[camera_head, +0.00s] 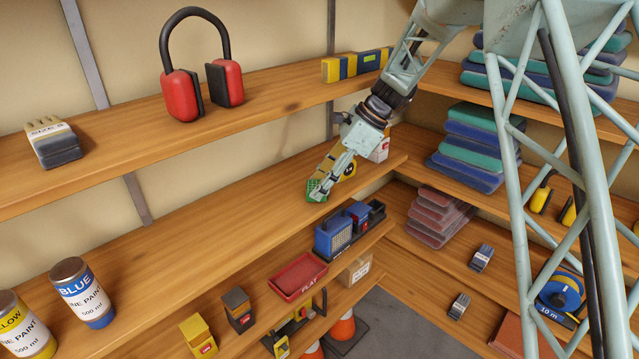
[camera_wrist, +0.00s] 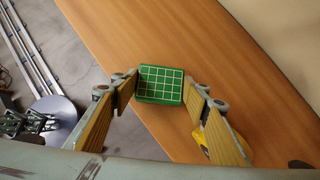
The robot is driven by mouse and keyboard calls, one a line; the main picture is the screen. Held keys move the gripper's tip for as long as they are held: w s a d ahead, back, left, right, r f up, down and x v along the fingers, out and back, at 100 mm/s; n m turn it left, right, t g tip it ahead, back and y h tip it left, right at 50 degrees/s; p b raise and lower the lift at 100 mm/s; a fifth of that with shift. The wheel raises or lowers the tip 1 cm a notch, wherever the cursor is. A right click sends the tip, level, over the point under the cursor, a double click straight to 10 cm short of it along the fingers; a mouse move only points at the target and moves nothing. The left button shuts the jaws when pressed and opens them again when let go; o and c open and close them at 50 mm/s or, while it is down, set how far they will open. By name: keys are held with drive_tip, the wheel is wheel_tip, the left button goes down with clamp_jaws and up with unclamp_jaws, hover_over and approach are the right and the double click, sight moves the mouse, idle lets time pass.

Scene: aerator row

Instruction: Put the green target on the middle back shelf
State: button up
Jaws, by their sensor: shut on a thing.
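The green target (camera_head: 316,191) is a small green block. In the wrist view, its face (camera_wrist: 160,83) shows a pale grid. My gripper (camera_head: 322,182) is shut on it, with one finger on each side in the wrist view (camera_wrist: 163,88). The middle back shelf (camera_head: 205,228) is a long wooden board; it fills much of the wrist view (camera_wrist: 235,75). The target is over the right part of this shelf, near its front edge. I cannot tell whether it touches the board.
A yellow and black object (camera_head: 348,170) and a white box (camera_head: 380,150) stand behind my gripper on the same shelf. Paint cans (camera_head: 82,292) stand at its left end. The shelf's middle is clear. Red earmuffs (camera_head: 185,95) and a yellow-blue level (camera_head: 355,65) lie on the shelf above.

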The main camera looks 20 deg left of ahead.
drive_tip(key=shift+f, duration=0.25)
drive_tip(key=o, duration=0.9)
drive_tip(key=shift+r, duration=0.1)
drive_tip(key=shift+b+v, duration=0.3)
drive_tip(key=shift+v, duration=1.75)
drive_tip(key=shift+a, duration=0.1)
